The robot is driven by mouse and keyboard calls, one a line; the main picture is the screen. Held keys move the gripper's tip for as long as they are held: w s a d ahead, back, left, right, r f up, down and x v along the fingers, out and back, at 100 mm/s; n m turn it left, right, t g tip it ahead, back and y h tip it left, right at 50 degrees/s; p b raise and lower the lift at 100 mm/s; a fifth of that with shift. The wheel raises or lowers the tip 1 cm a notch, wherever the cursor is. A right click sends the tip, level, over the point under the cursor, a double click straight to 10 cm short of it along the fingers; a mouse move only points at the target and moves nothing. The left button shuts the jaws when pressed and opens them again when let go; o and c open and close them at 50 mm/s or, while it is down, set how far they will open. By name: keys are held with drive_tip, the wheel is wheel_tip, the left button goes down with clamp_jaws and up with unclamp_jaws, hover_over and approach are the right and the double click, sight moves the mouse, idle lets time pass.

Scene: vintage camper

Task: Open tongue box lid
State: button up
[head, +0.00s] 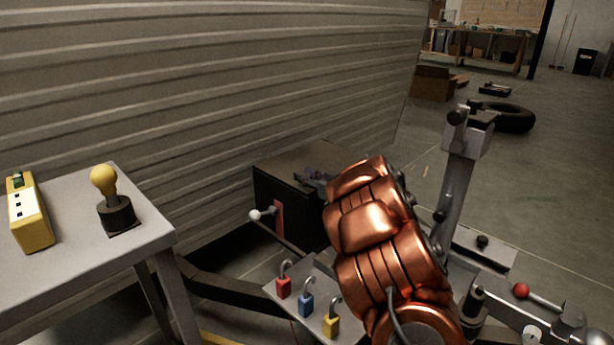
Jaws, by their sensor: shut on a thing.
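The tongue box (287,203) is a dark box against the ribbed camper wall. Its brownish lid (296,160) lies about level on top, and I see no clear gap under it. My copper arm comes up from the lower right and covers the box's right side. My gripper (314,177), a small dark purplish shape, is at the lid's front edge. It is shut on the lid at that edge, but the fingertips and the exact grip are mostly hidden.
A lever with a white knob (255,215) sticks out before the box. Red (283,288), blue (306,306) and yellow (331,326) padlocks stand on a plate below. A grey table (75,240) at left holds a yellow device (30,215) and a yellow-knobbed switch (110,200). A jack post (458,180) stands right.

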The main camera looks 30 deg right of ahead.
clamp_jaws()
drive_tip(key=shift+m, duration=0.9)
drive_tip(key=r+p, duration=0.2)
drive_tip(key=p, duration=0.2)
drive_tip(key=d+r+p, duration=0.1)
drive_tip(key=r+p, duration=0.2)
drive_tip(key=p, duration=0.1)
drive_tip(key=shift+w, duration=0.1)
wheel_tip(320, 180, up, 7)
drive_tip(key=d+m+p, duration=0.3)
drive_tip(key=p, duration=0.9)
drive_tip(key=shift+w, duration=0.35)
drive_tip(key=shift+f, duration=0.15)
drive_tip(key=o, duration=1.1)
unclamp_jaws()
drive_tip(key=shift+a, duration=0.1)
drive_tip(key=shift+s, duration=0.15)
